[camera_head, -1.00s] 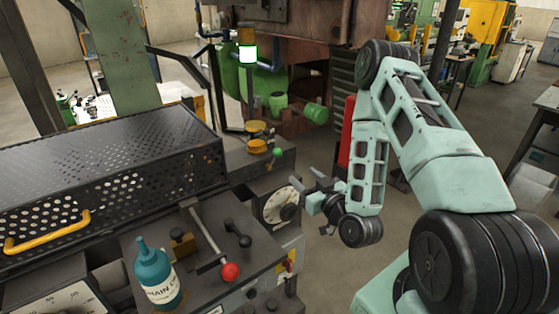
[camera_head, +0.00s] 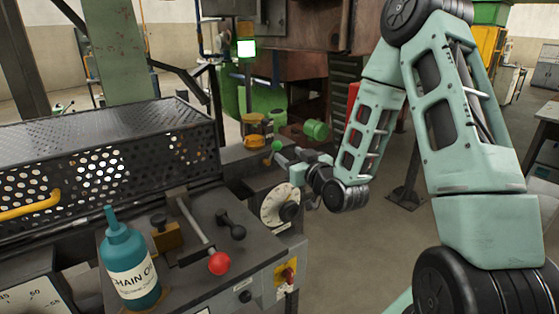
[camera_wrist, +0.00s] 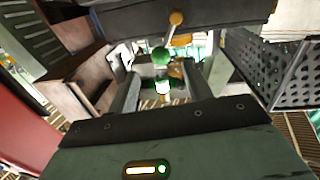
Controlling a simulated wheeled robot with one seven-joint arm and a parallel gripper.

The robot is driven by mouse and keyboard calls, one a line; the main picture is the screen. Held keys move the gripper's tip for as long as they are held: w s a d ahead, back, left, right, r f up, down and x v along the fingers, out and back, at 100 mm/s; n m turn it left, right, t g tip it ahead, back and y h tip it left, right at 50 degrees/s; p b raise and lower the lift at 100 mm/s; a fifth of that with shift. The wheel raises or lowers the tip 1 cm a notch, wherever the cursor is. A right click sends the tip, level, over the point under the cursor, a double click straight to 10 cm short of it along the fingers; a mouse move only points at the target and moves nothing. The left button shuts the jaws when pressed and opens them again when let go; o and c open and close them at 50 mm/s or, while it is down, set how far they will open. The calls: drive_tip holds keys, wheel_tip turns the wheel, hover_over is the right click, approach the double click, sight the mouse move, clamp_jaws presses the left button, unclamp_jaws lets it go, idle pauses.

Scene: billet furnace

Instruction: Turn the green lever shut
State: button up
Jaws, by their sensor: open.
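The green lever's round knob (camera_head: 277,145) shows at the back right of the machine top, behind the dial. My gripper (camera_head: 286,160) is open, with its fingers just in front of and below the knob. In the wrist view the green knob (camera_wrist: 161,57) shows ahead of the two spread fingers of my gripper (camera_wrist: 163,82), roughly midway between them. I cannot tell whether a finger touches the lever. The lever's lower part is mostly hidden by my gripper.
A yellow capped part (camera_head: 257,128) stands close behind the lever. A red-knobbed lever (camera_head: 219,263), a teal oil bottle (camera_head: 130,265) and a black perforated guard (camera_head: 110,150) lie to the left. A white dial (camera_head: 277,208) is on the front below. Open floor lies to the right.

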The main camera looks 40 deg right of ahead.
sight(280, 148)
drive_tip(key=shift+w+f+b, duration=0.25)
drive_tip(key=shift+b, duration=0.6)
drive_tip(key=w, duration=0.1)
drive_tip(key=w+p, duration=0.1)
drive_tip(key=w, duration=0.1)
drive_tip(key=w+p, duration=0.1)
drive_tip(key=shift+w+d+r, duration=0.15)
drive_tip(key=shift+w+r, duration=0.2)
drive_tip(key=shift+w+f, duration=0.1)
drive_tip(key=shift+w, duration=0.5)
clamp_jaws()
